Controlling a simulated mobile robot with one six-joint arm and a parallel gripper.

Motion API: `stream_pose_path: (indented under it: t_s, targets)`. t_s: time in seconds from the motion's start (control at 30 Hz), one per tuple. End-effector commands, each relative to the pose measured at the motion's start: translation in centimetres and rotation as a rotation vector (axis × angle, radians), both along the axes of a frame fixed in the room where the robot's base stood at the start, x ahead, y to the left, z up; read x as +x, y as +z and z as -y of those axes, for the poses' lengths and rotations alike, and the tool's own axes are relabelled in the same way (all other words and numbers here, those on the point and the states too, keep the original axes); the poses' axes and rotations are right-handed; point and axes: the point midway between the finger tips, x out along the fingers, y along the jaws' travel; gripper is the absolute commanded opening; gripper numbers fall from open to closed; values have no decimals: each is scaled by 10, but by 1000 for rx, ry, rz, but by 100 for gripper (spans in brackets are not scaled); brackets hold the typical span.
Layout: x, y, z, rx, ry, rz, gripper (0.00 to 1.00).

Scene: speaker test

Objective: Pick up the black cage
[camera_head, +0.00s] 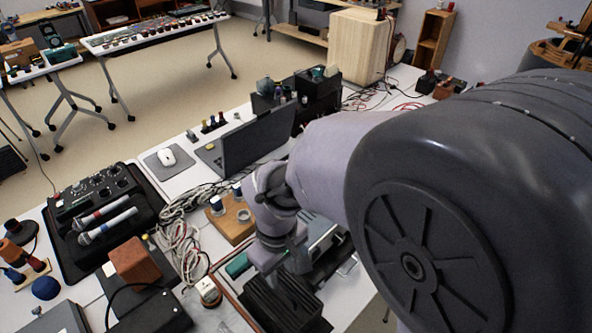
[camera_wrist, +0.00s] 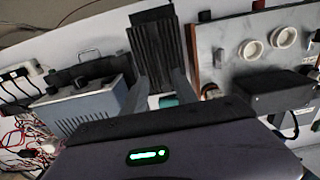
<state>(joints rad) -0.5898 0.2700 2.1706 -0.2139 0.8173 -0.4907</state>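The black cage (camera_head: 283,306) is a dark ribbed block near the bottom middle of the head view, on the white table. In the wrist view the black cage (camera_wrist: 157,48) stands straight ahead, top centre. My gripper (camera_head: 280,262) is over the cage's far end in the head view and hides part of it. In the wrist view my gripper (camera_wrist: 160,88) has its two grey fingers apart, one towards each side of the cage's near end. I cannot tell whether they touch it. A teal thing (camera_wrist: 168,101) shows between the fingers, partly hidden.
A grey-blue box (camera_wrist: 88,103) with a handle stands close to the left finger in the wrist view. A marble-patterned board (camera_wrist: 228,38) with white round parts lies close on the right. In the head view, tangled cables (camera_head: 186,225) and a wooden block (camera_head: 229,230) lie nearby.

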Motion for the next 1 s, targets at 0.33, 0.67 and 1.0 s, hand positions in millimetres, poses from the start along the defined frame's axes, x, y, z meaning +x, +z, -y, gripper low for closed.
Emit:
stream_pose_path:
  t_s: [0.33,0.67,1.0]
  targets:
    - [0,-57,-1,1,-2,1,35]
    - [0,-101,-3,2,-3,1,35]
    - [0,-99,-3,2,-3,1,0]
